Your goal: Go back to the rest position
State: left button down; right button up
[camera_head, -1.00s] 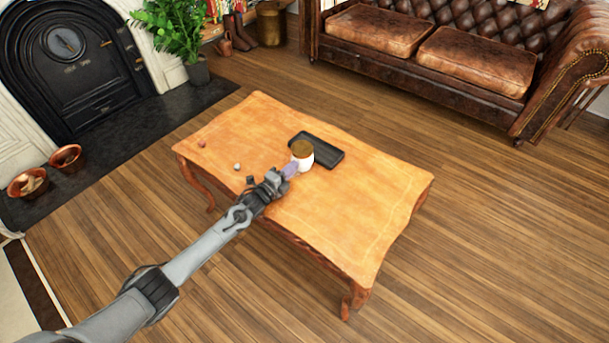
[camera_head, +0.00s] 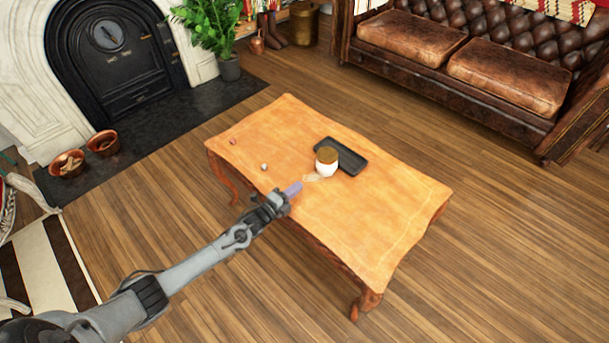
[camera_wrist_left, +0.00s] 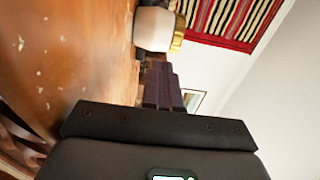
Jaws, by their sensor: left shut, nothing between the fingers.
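My left gripper (camera_head: 292,190) is shut and empty over the near left part of the wooden coffee table (camera_head: 390,215). Its purple fingers also show in the left wrist view (camera_wrist_left: 162,85), closed together. A white cup or jar with a brown-gold top (camera_head: 327,164) stands on the table beyond the fingertips, apart from them. It also shows near the top of the left wrist view (camera_wrist_left: 155,28). My right gripper is not in view.
A black tray (camera_head: 350,156) lies beside the white jar. Two small round items (camera_head: 264,167) are on the table's left part. A leather sofa (camera_head: 470,65) stands at the back right, a fireplace (camera_head: 120,50) at the back left. Wood floor (camera_head: 480,280) is clear on the right.

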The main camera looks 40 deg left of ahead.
pick_arm(q)
jog(key=s, duration=0.1)
jog(key=s+p, duration=0.1)
jog(key=s, duration=0.1)
jog(key=shift+a+r, duration=0.15)
jog(key=shift+a, duration=0.05)
jog(key=shift+s+a+p, duration=0.1)
jog(key=shift+s+p, duration=0.25)
jog(key=shift+s, duration=0.3)
jog(key=shift+s+p, duration=0.4)
jog(key=s+d+r+n+g+p, duration=0.4)
jog(key=s+d+r+n+p, duration=0.3)
jog(key=s+d+r+p, duration=0.85)
jog(key=s+d+r+n+g+y+p, duration=0.2)
jog(key=s+r+n+g+p, duration=0.3)
jog(key=s+r+n+g, duration=0.75)
notch_tip(320, 180, up, 38)
jog(key=m+t+p, duration=0.2)
jog(key=p, duration=3.5)
jog(key=shift+s+d+r, duration=0.15)
jog(key=shift+s, duration=0.3)
